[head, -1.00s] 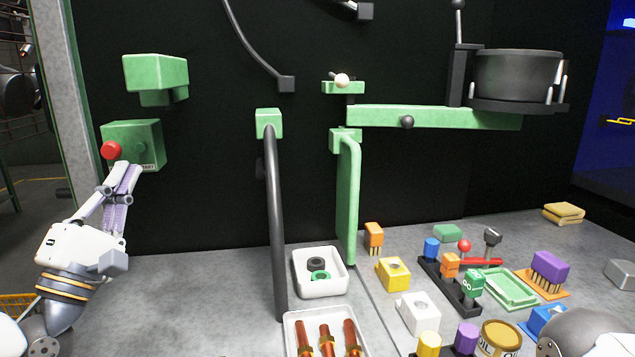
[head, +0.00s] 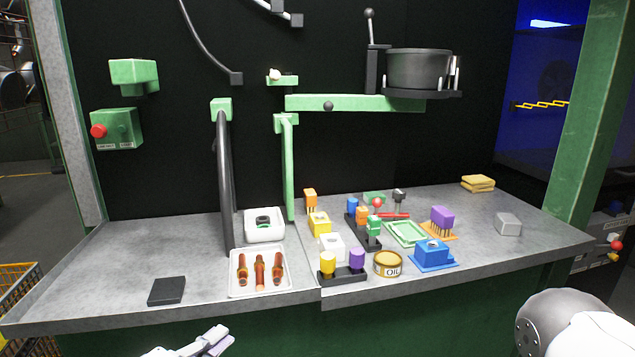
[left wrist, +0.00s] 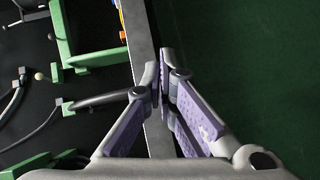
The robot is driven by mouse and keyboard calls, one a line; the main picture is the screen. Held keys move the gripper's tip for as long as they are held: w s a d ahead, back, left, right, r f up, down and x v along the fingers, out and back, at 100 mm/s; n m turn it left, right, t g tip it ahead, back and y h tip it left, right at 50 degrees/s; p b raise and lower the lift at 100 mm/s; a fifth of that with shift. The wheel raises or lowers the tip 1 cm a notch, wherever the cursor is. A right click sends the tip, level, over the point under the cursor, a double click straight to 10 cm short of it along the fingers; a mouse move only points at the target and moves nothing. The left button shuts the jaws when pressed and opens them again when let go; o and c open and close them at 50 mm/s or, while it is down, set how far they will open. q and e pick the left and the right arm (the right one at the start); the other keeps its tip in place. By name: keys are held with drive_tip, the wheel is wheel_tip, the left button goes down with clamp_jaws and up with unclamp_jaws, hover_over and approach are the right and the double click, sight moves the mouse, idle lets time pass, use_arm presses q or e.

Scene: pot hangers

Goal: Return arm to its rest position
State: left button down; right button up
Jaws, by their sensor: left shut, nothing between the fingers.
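My left gripper (head: 216,341) is white with pale purple finger pads and shows at the bottom of the head view, in front of the bench's front edge. It is empty. In the left wrist view its fingertips (left wrist: 162,84) are together, with the bench edge (left wrist: 145,60) behind them. A rounded grey and white part of my right arm is at the lower right of the head view. The right gripper is out of view. The green box with the red button (head: 98,131) is on the black back wall, well away from my left gripper.
The grey bench (head: 110,270) holds a black square plate (head: 166,291), a white tray (head: 238,291) with copper-coloured parts, and several coloured blocks to the right. A dark upright bar (head: 226,190) stands behind the tray. A dark pot (head: 418,70) sits on the green arm (head: 350,103).

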use_arm(q)
drive_tip(key=s+d+f+m+g+y, duration=0.25)
drive_tip(key=s+f+m+g, duration=0.5)
drive_tip(key=s+f, duration=1.1)
drive_tip(key=s+a+m+g+y, duration=0.2)
drive_tip(key=s+a+g, duration=0.2)
drive_tip(key=s, duration=0.7)
drive_tip(key=s+a+f+m+g+y, duration=0.1)
drive_tip(key=s+a+g, duration=0.3)
drive_tip(key=s, duration=0.8)
drive_tip(key=shift+f+m+g+y+p, duration=0.25)
drive_tip(key=shift+m+g+y+p, duration=0.2)
drive_tip(key=shift+m+g, duration=0.15)
